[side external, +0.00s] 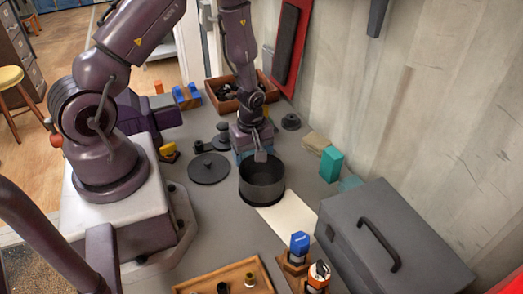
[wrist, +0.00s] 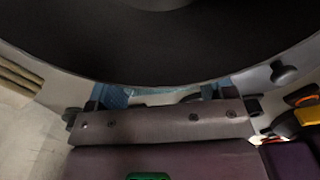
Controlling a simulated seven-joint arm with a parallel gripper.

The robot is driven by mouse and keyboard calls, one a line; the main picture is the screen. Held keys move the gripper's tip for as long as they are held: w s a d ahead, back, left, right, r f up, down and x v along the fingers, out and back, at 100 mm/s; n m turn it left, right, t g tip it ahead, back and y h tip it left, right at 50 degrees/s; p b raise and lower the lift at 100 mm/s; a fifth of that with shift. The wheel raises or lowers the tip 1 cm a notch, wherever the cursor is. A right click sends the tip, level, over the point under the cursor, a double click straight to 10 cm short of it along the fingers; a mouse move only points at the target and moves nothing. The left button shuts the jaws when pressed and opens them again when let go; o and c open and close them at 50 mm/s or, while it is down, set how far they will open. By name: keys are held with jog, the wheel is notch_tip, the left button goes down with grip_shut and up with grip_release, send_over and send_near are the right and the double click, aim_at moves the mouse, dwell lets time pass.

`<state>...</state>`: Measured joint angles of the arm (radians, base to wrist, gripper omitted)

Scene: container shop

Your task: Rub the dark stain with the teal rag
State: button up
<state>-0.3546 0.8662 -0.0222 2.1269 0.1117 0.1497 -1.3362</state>
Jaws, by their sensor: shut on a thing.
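A round black open pot (side external: 262,184) stands or hangs just above the middle of the grey bench; I cannot tell if it touches. My gripper (side external: 260,156) is at its far rim, shut on the pot. In the wrist view the dark pot (wrist: 170,45) fills the top, and blue finger parts of my gripper (wrist: 163,94) show beneath it. I see no clear dark stain; the bench under the pot is hidden.
A teal block (side external: 331,164) stands near the wall. The grey toolbox (side external: 385,240) fills the right front. A pale sheet (side external: 289,220) lies beside the pot. A black disc (side external: 208,168) lies to the left. Blue and orange items (side external: 300,245) and a wooden tray (side external: 228,280) are in front.

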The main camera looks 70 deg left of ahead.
aim_at(280, 153)
jog(key=shift+w, duration=3.95)
notch_tip(280, 153, up, 8)
